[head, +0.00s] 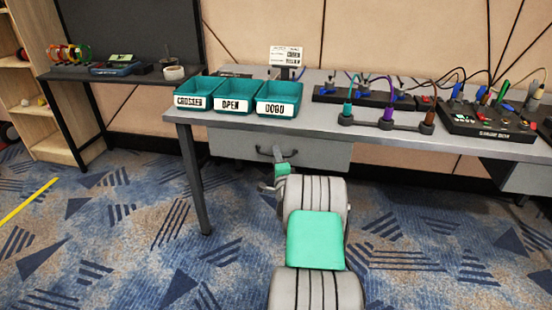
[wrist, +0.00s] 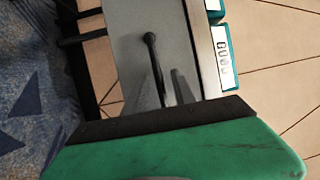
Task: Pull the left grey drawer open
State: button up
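The left grey drawer (head: 235,150) is under the left part of the table. Its front looks close under the tabletop, with no opening visible. Its dark bar handle (head: 262,152) is on the front; in the wrist view the handle (wrist: 150,45) crosses the grey drawer front (wrist: 125,25). My gripper (head: 283,155) is at the right part of the handle. In the wrist view my gripper (wrist: 167,85) shows two grey fingers standing apart, with the handle running down to them. The fingers look open around the handle; contact cannot be made out.
Teal labelled bins (head: 232,106) stand on the grey table (head: 312,118) above the drawer. A rack with coloured handles (head: 386,126) and cabled boards are further right. A table leg (head: 195,180) stands left of the drawer. Carpet (head: 130,240) in front is clear.

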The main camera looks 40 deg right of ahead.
jog(key=shift+w+d, duration=0.1)
jog(key=shift+w, duration=0.05)
grip_shut()
dwell(1.4)
